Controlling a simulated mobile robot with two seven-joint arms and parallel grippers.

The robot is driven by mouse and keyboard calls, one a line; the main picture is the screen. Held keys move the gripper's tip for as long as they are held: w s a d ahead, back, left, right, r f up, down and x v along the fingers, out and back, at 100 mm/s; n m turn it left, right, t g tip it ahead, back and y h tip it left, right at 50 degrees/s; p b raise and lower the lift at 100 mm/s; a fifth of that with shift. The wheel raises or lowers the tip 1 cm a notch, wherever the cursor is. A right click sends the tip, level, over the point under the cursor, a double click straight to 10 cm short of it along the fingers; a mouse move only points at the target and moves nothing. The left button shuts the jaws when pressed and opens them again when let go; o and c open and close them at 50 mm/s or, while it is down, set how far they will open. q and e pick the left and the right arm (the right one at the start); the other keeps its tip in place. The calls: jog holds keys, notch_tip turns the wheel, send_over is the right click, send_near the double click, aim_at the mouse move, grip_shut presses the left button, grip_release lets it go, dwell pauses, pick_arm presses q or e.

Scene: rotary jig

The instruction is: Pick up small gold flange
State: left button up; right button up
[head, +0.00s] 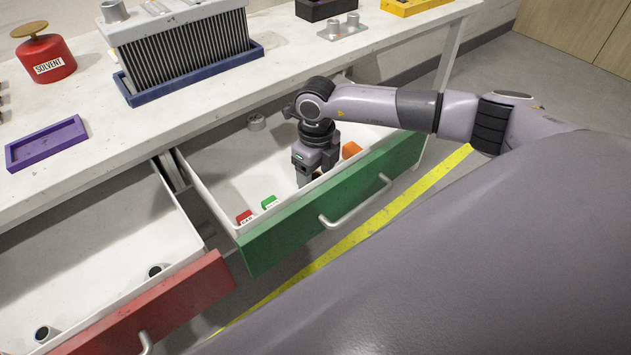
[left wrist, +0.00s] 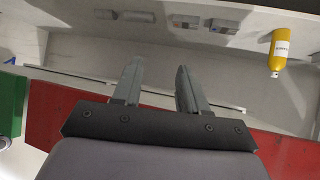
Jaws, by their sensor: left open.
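I cannot make out a small gold flange in either view. In the head view a small grey ring-shaped part (head: 257,122) lies at the back of the open green-fronted drawer (head: 300,222). Two dark-topped round parts, one nearer the middle (head: 155,270) and one at the front left (head: 43,334), are in the open red-fronted drawer (head: 165,312). My right gripper (head: 304,180) points down into the green drawer, its fingertips partly hidden. My left gripper (left wrist: 158,67) shows only in the left wrist view, fingers apart and empty, across the red drawer front (left wrist: 52,115).
The bench holds a solvent can (head: 45,60), a purple tray (head: 47,143) and a finned unit (head: 185,50). A yellow bottle (left wrist: 278,52) shows in the left wrist view.

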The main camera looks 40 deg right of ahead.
jog(key=shift+c, duration=0.3)
grip_shut()
